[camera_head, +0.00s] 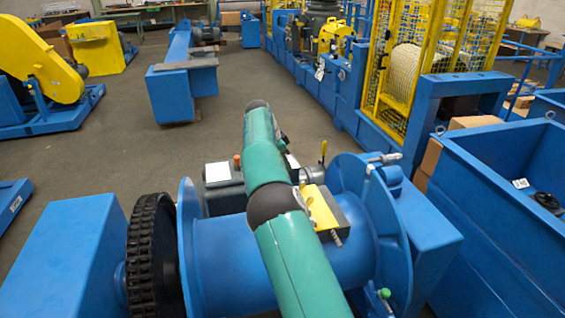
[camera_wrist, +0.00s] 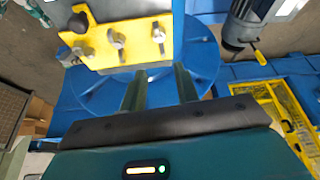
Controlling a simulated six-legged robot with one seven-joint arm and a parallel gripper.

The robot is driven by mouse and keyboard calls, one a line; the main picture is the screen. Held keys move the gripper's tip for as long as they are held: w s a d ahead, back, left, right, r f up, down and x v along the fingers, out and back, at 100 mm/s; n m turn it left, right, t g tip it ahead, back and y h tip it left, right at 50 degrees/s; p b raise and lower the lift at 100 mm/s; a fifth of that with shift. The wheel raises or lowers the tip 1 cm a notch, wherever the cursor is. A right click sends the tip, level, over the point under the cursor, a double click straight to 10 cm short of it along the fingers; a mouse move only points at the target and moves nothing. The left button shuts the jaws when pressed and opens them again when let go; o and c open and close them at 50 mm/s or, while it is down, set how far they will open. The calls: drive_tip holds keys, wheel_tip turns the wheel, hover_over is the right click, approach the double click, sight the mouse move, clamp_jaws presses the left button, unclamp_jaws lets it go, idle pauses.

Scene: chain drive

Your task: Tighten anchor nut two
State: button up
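In the wrist view a yellow plate (camera_wrist: 135,53) carries several fasteners. A dark knob (camera_wrist: 78,23) is at its left, a metal winged fastener (camera_wrist: 117,40) in the middle, and another metal fastener (camera_wrist: 158,36) at its right. Which one is anchor nut two I cannot tell. My gripper (camera_wrist: 160,78) has its two fingers apart with nothing between them, just below the plate in the picture and close to the right fastener. In the head view the yellow plate (camera_head: 322,212) is partly hidden by my arm, and my gripper is hidden.
A blue drum (camera_head: 222,262) with round flanges lies below my arm. A black chain sprocket (camera_head: 152,262) is at its left. A blue bin (camera_head: 500,225) stands at the right. A yellow mesh cage (camera_head: 405,70) stands behind.

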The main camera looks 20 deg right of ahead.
drive_tip(key=x, duration=1.2)
drive_tip(key=shift+a+f, duration=0.25)
drive_tip(key=shift+a, duration=0.05)
drive_tip(key=c, duration=0.6)
drive_tip(key=shift+m+g, duration=0.3)
drive_tip(key=shift+m, duration=0.4)
drive_tip(key=shift+c, duration=0.2)
drive_tip(key=o, duration=0.6)
